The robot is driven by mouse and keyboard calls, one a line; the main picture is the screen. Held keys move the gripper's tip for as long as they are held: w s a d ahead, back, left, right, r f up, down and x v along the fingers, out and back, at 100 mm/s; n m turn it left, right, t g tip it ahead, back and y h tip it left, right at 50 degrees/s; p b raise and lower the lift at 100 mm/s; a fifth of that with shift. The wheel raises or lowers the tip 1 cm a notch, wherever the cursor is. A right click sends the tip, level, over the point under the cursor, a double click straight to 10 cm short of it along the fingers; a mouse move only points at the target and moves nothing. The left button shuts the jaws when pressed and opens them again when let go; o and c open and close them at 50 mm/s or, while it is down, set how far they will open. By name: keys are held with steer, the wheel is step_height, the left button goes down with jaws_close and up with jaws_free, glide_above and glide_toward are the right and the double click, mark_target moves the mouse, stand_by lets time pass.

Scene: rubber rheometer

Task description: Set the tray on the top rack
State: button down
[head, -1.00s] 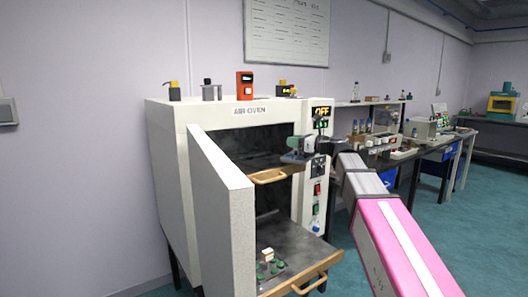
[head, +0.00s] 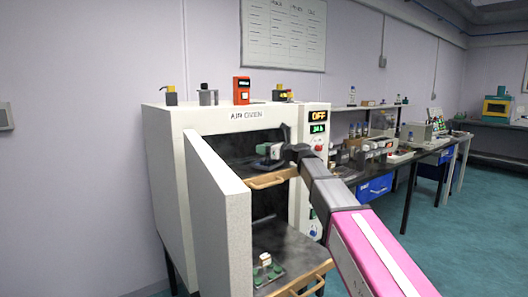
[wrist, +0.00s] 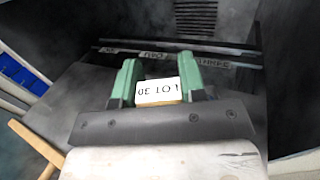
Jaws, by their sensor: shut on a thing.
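My gripper (head: 277,151) is inside the open oven's upper opening, over the top rack (head: 238,171), a dark shelf with a wooden front handle. In the head view a small blue-grey plate, seemingly the tray (head: 262,164), shows just under the gripper. It is close to the rack; I cannot tell whether they touch. Most of the tray is hidden by my gripper.
The oven door (head: 222,215) stands open at the left. The bottom rack (head: 308,258) is pulled out and bears another tray with green pieces and a white block (head: 265,259). The oven's control panel (head: 318,125) is close to the right of my arm. Several items stand on the oven top.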

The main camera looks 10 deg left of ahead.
steer(key=shift+f, duration=0.3)
steer(key=shift+f, duration=0.15)
steer(key=c, duration=0.7)
jaws_free()
steer(key=shift+s+d, duration=0.1)
steer(key=shift+d, duration=0.15)
steer(key=v, duration=1.1)
steer(key=shift+d, duration=0.25)
